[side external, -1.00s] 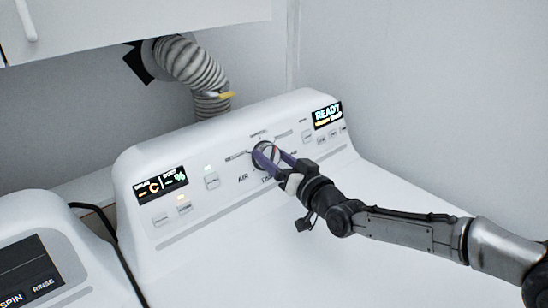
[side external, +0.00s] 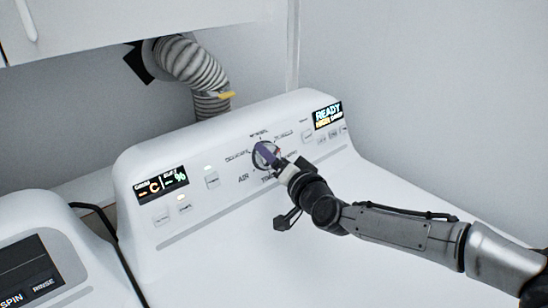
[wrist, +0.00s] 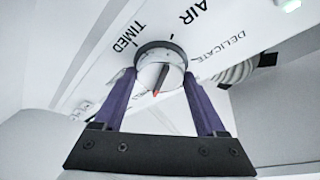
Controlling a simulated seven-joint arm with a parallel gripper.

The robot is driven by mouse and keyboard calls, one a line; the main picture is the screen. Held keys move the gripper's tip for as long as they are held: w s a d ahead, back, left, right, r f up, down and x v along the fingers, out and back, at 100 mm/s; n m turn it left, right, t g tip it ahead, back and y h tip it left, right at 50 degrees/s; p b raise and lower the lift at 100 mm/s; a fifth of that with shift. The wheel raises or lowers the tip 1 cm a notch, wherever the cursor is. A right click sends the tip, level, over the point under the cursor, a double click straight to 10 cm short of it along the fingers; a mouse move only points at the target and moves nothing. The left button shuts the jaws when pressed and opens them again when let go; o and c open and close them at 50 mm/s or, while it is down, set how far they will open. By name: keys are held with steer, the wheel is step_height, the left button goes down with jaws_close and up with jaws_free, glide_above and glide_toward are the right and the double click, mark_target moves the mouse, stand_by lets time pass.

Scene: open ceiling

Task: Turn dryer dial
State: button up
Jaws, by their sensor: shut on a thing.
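The dryer dial (side external: 274,149) is a round grey knob with a dark rim, in the middle of the white dryer's sloped control panel. In the wrist view the dial (wrist: 160,60) has a raised grip with a red pointer mark. The labels TIMED, AIR and DELICATE stand around it. My gripper (side external: 264,153) reaches the dial from the lower right. Its two purple fingers (wrist: 161,76) lie on either side of the dial's grip and are shut on it. In the side view the fingers hide part of the dial.
Small displays (side external: 160,184) and (side external: 328,115) with buttons flank the dial. A washer (side external: 45,255) stands at the lower left, with a black cable beside it. A ribbed vent hose (side external: 195,70) rises behind the dryer, below a white cabinet (side external: 130,25). The dryer top is clear.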

steer(key=o, duration=1.3)
steer(key=shift+s, duration=0.1)
steer(key=v, duration=1.3)
steer(key=shift+s+d+r, duration=0.1)
steer(key=shift+s+d, duration=0.05)
steer(key=shift+s, duration=0.1)
